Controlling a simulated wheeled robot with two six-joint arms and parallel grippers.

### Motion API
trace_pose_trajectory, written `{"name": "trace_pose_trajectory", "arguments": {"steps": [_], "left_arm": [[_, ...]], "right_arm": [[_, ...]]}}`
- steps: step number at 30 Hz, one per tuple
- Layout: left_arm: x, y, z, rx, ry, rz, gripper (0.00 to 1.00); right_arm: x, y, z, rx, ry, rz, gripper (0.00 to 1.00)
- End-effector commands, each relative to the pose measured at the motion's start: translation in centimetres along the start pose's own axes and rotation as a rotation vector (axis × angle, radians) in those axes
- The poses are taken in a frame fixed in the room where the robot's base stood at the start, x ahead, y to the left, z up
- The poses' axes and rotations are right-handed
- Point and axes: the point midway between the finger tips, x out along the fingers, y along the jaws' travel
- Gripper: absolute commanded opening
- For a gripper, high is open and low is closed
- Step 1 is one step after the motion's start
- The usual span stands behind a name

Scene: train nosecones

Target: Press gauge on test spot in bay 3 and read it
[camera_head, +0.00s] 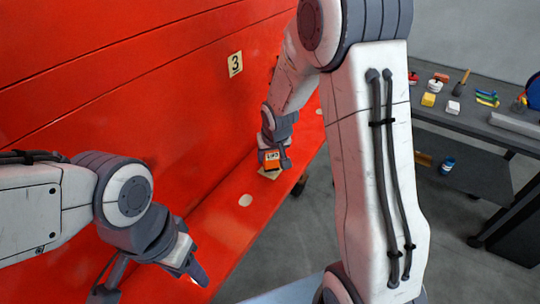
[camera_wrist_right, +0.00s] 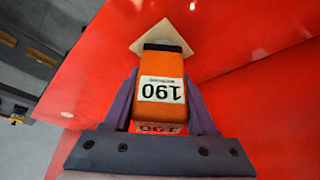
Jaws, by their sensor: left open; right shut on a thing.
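My right gripper (camera_head: 274,158) is shut on an orange and black gauge (camera_head: 272,160). In the right wrist view the gauge (camera_wrist_right: 162,85) sits between the two fingers of the gripper (camera_wrist_right: 163,105). Its pale faces carry dark digits that look like 190, upside down in that view. Its far black end is over a pale diamond-shaped patch (camera_wrist_right: 142,40) on the red surface; I cannot tell whether they touch. The patch also shows under the gauge in the head view (camera_head: 269,174). The bay 3 sign (camera_head: 235,64) is on the red wall. My left gripper (camera_head: 150,284) is open and empty.
Pale round spots lie along the red ledge, one nearer (camera_head: 245,200) and one farther (camera_head: 319,111). A dark bench (camera_head: 460,115) at the right holds a yellow block (camera_head: 428,99), a brush (camera_head: 460,78) and other small things. Grey floor lies between ledge and bench.

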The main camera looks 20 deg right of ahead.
Motion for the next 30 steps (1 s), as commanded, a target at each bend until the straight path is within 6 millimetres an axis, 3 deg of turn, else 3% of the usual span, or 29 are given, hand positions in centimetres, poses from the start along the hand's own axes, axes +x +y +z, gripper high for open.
{"name": "trace_pose_trajectory", "arguments": {"steps": [30], "left_arm": [[0.72,-0.05,0.04,0.0,0.0,0.0,0.5]], "right_arm": [[0.64,-0.02,0.22,0.0,0.001,0.0,0.0]]}}
